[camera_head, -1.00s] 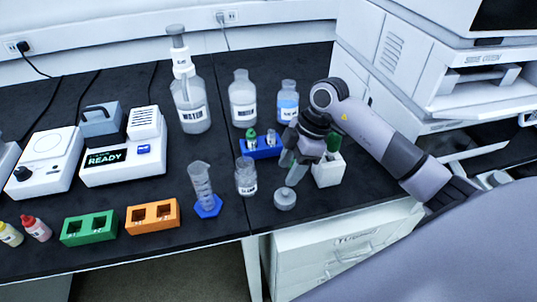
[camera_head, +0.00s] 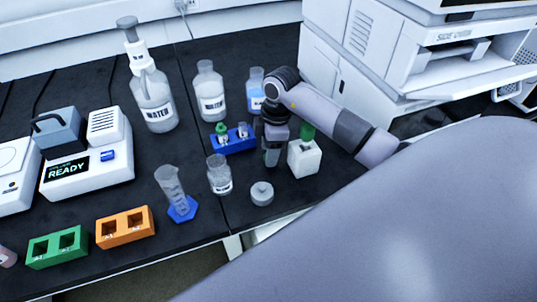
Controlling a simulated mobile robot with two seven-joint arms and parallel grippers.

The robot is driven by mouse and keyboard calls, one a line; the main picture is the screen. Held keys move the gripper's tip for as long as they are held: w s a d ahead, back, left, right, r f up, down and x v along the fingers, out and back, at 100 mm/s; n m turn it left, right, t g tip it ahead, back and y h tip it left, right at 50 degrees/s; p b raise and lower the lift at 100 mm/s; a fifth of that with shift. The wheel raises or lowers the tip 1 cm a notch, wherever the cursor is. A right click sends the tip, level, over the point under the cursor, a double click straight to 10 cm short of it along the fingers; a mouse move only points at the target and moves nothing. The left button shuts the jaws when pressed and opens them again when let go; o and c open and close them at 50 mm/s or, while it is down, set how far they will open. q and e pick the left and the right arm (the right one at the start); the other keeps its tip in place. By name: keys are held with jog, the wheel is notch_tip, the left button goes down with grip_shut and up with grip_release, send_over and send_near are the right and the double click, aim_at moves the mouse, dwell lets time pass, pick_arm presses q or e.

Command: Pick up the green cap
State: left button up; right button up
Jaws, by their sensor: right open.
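Two green caps show. One green cap (camera_head: 221,128) is small and tops a vial in the blue rack (camera_head: 238,147). Another green piece (camera_head: 307,132), also cap-like, stands at the top of the white block (camera_head: 304,160). My right gripper (camera_head: 271,158) points down between the blue rack and the white block, just left of the block. It is open, and I see nothing held in it. My wrist hides the area right behind it. My left gripper is not in view.
A small glass jar (camera_head: 219,175) and a grey round lid (camera_head: 262,193) stand in front of the rack. Bottles (camera_head: 210,92) stand behind it. A graduated cylinder (camera_head: 174,190) is to the left. A large white instrument (camera_head: 365,60) limits room at the right.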

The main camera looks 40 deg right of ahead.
grip_shut()
jog(key=shift+r, duration=0.1)
dwell(0.4)
